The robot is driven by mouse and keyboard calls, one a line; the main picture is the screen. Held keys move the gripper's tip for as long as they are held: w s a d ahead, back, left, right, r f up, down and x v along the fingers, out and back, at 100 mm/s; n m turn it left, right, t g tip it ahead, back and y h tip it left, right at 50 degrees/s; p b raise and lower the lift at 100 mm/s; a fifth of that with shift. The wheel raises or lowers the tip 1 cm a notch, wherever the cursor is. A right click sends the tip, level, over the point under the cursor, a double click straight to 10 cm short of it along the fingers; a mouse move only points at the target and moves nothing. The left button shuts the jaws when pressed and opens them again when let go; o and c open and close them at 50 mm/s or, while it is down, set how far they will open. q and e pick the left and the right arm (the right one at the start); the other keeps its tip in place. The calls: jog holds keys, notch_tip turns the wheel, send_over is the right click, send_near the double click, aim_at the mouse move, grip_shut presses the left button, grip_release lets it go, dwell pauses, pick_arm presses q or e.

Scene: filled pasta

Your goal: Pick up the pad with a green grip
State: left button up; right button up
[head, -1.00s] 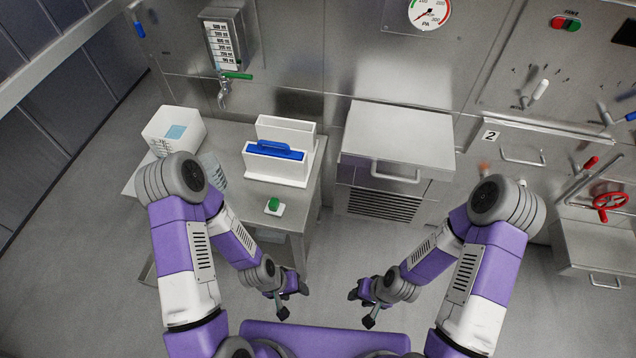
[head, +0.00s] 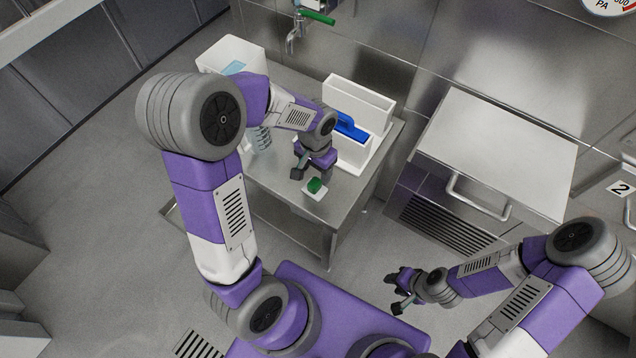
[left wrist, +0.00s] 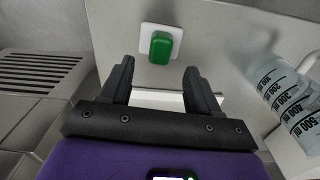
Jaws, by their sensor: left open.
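The pad with a green grip (head: 315,187) is a small white square with a green block on top. It lies on the steel table near its front edge. In the left wrist view the pad (left wrist: 160,46) shows ahead of the fingertips. My left gripper (head: 312,176) is open and empty, close behind and above the pad in the head view. In the left wrist view its two fingers (left wrist: 160,78) are spread, with the green block beyond the gap between them. My right gripper (head: 400,293) is off to the right over the floor, away from the table; its jaws are too small to judge.
A white holder with a blue-handled item (head: 350,128) stands on the table behind the pad. A clear measuring beaker (left wrist: 290,95) and a white container (head: 232,55) stand to the left. The steel table (head: 290,205) has bare surface around the pad. A steel cabinet (head: 500,140) is at right.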

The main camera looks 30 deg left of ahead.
aim_at(315, 182)
pick_arm(q)
jog(key=shift+s+f, duration=0.15)
jog(key=shift+f, duration=0.35)
notch_tip(315, 182, down, 5)
jog(key=shift+s+r+b, duration=0.1)
jog(key=shift+s+b, duration=0.05)
jog(key=shift+b, duration=1.1)
jog(key=c, duration=1)
notch_tip(315, 182, up, 10)
jog(key=p, duration=0.4)
jog(key=shift+c, duration=0.2)
